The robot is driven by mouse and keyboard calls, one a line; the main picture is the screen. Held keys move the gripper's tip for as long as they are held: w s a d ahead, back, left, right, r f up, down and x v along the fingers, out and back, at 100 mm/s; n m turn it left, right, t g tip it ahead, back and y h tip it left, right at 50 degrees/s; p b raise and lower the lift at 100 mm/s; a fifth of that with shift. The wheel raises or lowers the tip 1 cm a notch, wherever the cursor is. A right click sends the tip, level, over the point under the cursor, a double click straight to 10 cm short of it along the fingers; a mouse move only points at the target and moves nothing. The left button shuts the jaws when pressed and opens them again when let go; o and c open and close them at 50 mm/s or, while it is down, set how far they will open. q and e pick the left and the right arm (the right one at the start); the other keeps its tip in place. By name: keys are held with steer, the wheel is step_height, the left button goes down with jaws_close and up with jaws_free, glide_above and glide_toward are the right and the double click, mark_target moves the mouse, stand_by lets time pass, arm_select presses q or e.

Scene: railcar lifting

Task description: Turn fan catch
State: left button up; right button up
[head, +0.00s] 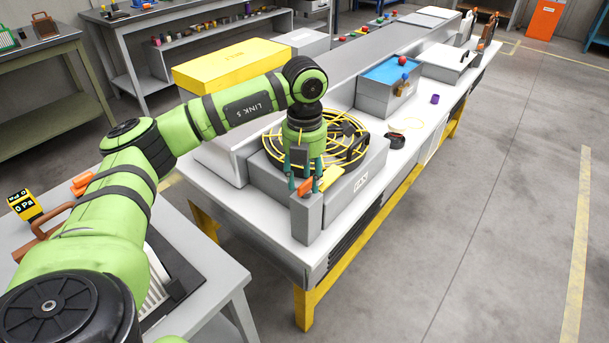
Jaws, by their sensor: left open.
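The fan unit is a grey box (345,205) with a label on its side and a round yellow grille (272,150) on top. It stands at the near end of the long white bench. A small orange piece (305,188), which looks like the catch, sits on top of a grey block (307,218) at the box's near corner. My left gripper (305,182) points down over this piece, its teal fingers open and apart on either side. I cannot tell whether the fingers touch it. A yellow piece (331,178) lies just right of the fingers. My right gripper is out of view.
The bench (270,225) stands on yellow legs. Behind the fan are a yellow box (235,62), a blue-topped grey box (385,95), a dark ring (396,141) and a purple cup (435,99). The floor to the right (500,200) is clear.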

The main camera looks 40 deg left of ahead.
arm_select(q)
step_height(320, 180, up, 12)
stand_by(0.4)
stand_by(0.4)
